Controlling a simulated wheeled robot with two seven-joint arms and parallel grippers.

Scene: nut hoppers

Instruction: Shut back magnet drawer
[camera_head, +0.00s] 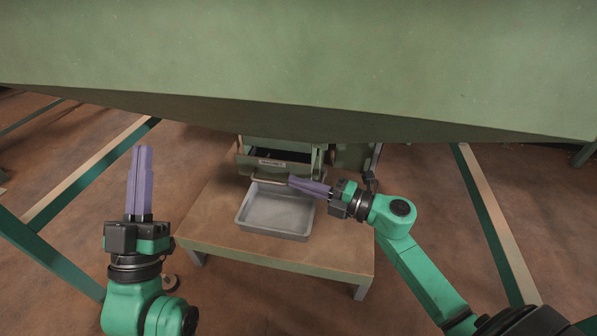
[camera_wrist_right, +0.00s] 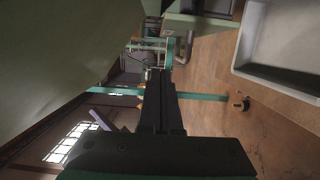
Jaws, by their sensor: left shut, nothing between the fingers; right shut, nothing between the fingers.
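The green magnet drawer (camera_head: 262,162) sits in the machine under the big hopper, with a label on its front and a bar handle (camera_head: 268,183) below the label. It stands out a little, and a dark gap shows above its front. My right gripper (camera_head: 293,182) is shut and empty, its purple fingertips close to the right end of the handle; I cannot tell if they touch. Its fingers also show dark in the right wrist view (camera_wrist_right: 157,78). My left gripper (camera_head: 142,152) is shut and empty, pointing up, well left of the drawer.
A grey metal tray (camera_head: 275,230) lies on the wooden table (camera_head: 215,232) below the drawer; it also shows in the right wrist view (camera_wrist_right: 248,38). The large green hopper (camera_head: 300,60) overhangs the machine and hides its top. Brown floor lies free left of the table.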

